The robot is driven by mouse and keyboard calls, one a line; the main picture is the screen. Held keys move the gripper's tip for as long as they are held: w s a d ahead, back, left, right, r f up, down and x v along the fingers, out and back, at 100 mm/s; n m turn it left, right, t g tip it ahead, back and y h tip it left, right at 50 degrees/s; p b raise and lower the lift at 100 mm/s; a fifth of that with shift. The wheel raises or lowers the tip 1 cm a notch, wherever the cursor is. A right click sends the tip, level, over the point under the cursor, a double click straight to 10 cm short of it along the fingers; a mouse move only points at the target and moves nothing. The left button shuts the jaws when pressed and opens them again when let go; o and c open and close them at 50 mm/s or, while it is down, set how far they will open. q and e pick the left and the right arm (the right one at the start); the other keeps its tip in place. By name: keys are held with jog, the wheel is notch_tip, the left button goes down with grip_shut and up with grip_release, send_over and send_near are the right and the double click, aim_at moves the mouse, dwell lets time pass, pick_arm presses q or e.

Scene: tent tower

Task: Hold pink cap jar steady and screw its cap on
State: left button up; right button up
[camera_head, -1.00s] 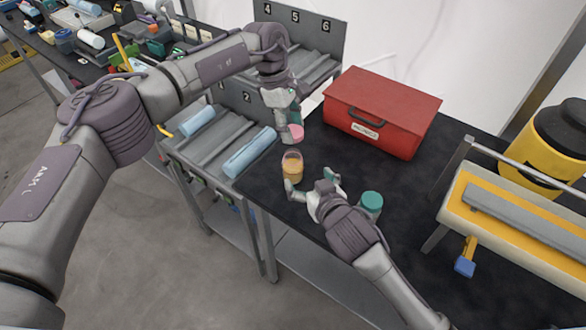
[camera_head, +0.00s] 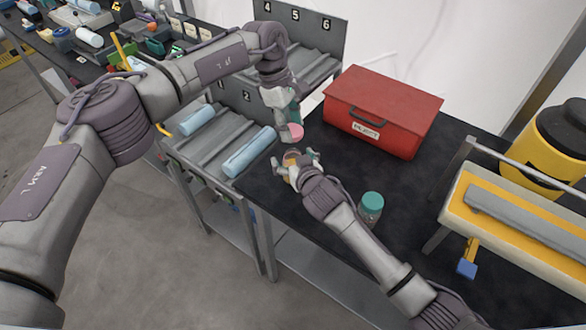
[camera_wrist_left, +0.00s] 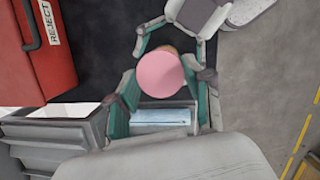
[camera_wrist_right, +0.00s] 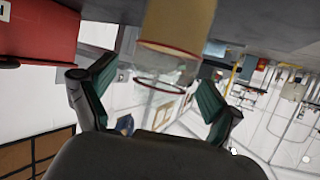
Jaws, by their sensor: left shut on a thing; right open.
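The pink cap (camera_head: 295,131) is held between the fingers of my left gripper (camera_head: 290,122), above and close to the jar. In the left wrist view the cap (camera_wrist_left: 160,74) is a round pink disc that hides most of the jar. The clear jar (camera_head: 291,156) with orange-yellow contents stands on the black tabletop. My right gripper (camera_head: 293,163) is open, with its fingers on either side of the jar. In the right wrist view the jar (camera_wrist_right: 178,30) appears upside down between the open fingers, its glass mouth uncapped.
A teal-capped jar (camera_head: 371,207) stands beside my right forearm. A red case (camera_head: 383,108) lies behind on the black table (camera_head: 262,196). A grey rack (camera_head: 213,150) with blue cylinders adjoins at left. A yellow-topped stand (camera_head: 520,210) is at right.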

grip_shut()
pick_arm(q)
send_over(293, 154)
jog(key=shift+w+a+f, duration=0.1)
jog(key=shift+f, duration=1.2)
jog(key=shift+a+f, duration=0.1)
jog(key=shift+f, duration=1.15)
jog(key=shift+f, duration=0.9)
jog(key=shift+f, duration=0.55)
jog(key=o, duration=0.7)
